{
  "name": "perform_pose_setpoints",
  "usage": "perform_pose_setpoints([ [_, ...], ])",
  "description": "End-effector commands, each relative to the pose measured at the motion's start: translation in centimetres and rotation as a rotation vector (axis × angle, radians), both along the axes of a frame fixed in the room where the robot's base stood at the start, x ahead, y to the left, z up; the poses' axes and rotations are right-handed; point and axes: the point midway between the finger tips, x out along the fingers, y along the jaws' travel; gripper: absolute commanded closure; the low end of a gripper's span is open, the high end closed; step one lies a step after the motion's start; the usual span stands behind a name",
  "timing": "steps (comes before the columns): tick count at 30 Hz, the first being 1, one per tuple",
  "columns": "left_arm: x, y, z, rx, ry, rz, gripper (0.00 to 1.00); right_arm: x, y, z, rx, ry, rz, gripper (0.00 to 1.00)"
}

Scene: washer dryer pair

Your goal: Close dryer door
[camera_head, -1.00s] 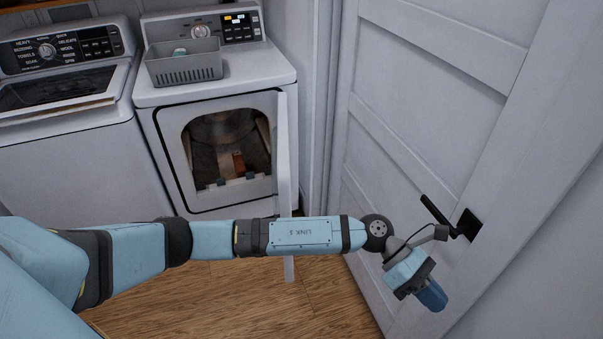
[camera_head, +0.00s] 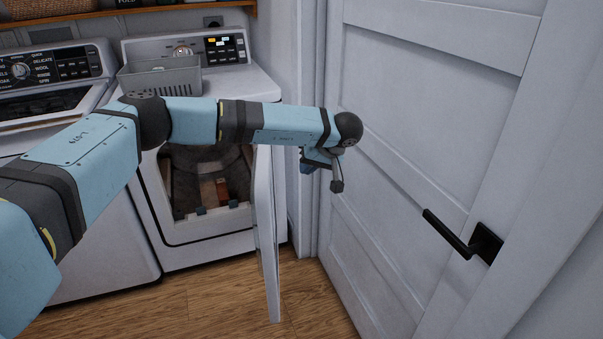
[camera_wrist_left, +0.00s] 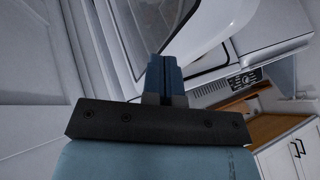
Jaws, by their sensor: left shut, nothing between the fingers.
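The white dryer (camera_head: 211,243) stands in the middle of the head view. Its dryer door (camera_head: 267,235) is swung wide open and shows nearly edge-on, standing out toward me from the right side of the opening. The dark drum opening (camera_head: 188,187) is partly hidden by my left arm. My left gripper (camera_head: 308,166) is to the right of the open door, between it and the white room door, and looks apart from it. In the left wrist view the blue fingers (camera_wrist_left: 164,76) are together and empty, with white appliance surfaces beyond. My right gripper is not in view.
A white room door (camera_head: 400,150) with a black lever handle (camera_head: 464,238) stands close on the right. A washer (camera_head: 75,215) is left of the dryer. A grey basket (camera_head: 160,78) sits on the dryer. The wooden floor (camera_head: 215,300) in front is clear.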

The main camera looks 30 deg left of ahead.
Motion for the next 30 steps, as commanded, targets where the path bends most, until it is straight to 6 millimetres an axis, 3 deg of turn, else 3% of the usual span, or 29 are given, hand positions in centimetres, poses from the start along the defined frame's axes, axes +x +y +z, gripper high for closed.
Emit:
perform_pose_setpoints([
  [11,0.3,4.8,-6.7,-0.002,0.001,0.002,1.0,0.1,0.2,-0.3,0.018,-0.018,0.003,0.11],
  [19,-1.6,7.6,-6.4,-0.004,0.0,0.001,1.0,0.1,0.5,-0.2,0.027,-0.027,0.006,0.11],
  [30,-1.9,7.9,-6.3,-0.004,0.0,0.0,1.0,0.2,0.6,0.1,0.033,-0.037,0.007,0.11],
])
